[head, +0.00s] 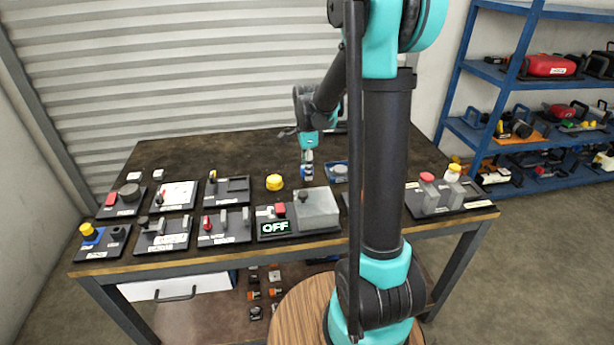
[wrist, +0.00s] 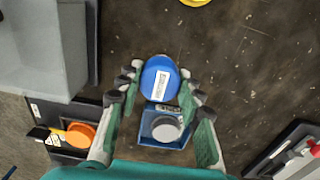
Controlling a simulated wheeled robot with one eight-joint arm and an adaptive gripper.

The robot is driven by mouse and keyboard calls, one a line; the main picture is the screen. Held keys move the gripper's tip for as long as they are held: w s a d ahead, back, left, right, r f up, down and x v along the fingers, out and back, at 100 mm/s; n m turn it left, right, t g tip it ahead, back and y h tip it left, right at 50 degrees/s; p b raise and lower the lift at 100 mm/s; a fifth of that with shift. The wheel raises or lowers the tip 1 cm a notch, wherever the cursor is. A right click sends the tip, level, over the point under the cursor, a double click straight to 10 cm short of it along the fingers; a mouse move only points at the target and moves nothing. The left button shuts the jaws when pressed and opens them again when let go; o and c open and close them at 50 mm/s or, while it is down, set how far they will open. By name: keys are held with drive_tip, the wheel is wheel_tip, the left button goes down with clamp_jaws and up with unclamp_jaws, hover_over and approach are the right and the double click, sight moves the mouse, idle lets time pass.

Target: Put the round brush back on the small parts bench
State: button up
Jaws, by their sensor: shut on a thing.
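The round brush appears to be the blue round-topped piece with a white label (wrist: 158,80); the label is too small to read. My gripper (wrist: 160,88) is shut on it, with fingers on its left and right sides. In the head view my gripper (head: 307,158) points down over the back middle of the dark bench (head: 225,160). Whether the brush touches the bench top is unclear. A small blue tray with a grey round piece (wrist: 166,128) is close beside the brush in the wrist view, and the tray also shows in the head view (head: 338,172).
A yellow dome (head: 274,183) and a grey box on a panel reading OFF (head: 318,208) stand near my gripper. Several dark fixture panels line the bench front. Blue shelves (head: 560,85) stand at right.

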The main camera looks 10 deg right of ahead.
drive_tip(key=shift+f, duration=1.6)
drive_tip(key=o, duration=1.1)
drive_tip(key=shift+f, duration=0.1)
wheel_tip(320, 180, up, 12)
drive_tip(key=shift+r, duration=0.15)
